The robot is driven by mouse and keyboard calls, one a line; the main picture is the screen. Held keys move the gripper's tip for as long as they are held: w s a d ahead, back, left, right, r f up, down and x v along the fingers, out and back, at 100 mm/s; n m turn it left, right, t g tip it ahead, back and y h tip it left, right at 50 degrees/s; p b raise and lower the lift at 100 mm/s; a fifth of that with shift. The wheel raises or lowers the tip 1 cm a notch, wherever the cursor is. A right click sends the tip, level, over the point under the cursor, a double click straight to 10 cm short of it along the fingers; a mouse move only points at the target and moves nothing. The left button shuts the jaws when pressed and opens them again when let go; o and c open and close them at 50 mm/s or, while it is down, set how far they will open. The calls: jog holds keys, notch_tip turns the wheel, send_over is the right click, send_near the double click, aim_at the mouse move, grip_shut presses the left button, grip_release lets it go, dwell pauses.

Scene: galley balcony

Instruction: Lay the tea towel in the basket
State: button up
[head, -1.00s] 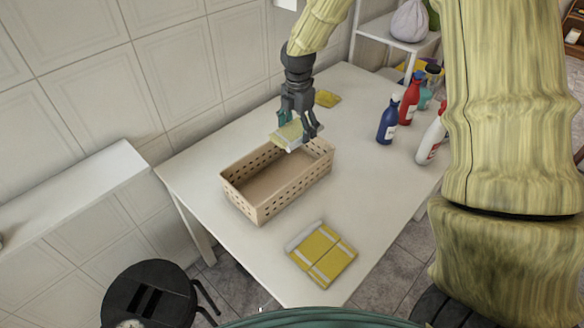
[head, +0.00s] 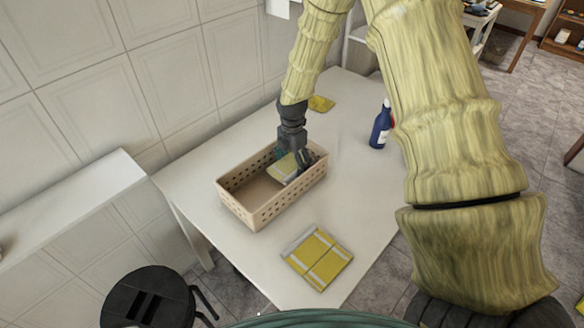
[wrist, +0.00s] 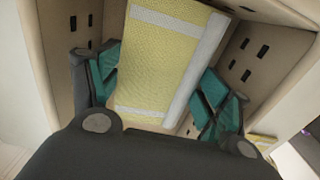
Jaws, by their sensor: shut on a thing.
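My gripper (head: 291,160) reaches down inside the far right end of the beige basket (head: 262,208) on the white table. It is shut on a folded yellow tea towel with white stripes (head: 283,169). In the wrist view the towel (wrist: 160,62) lies between the teal fingers (wrist: 160,95), within the basket walls (wrist: 262,50). I cannot tell whether the towel touches the basket floor. A second folded yellow towel with white stripes (head: 318,259) lies flat on the table in front of the basket.
A small yellow cloth or sponge (head: 320,104) lies on the table (head: 225,240) behind the basket. A blue bottle (head: 380,128) stands to the right, and my arm hides the area beyond it. A black stool (head: 150,297) stands at the front left.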

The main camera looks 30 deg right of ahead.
aim_at(292, 165)
jog(key=shift+f, duration=1.6)
jog(key=shift+f, duration=0.1)
jog(key=o, duration=1)
jog(key=shift+o, duration=0.2)
notch_tip(292, 165, up, 12)
jog(key=b, duration=0.2)
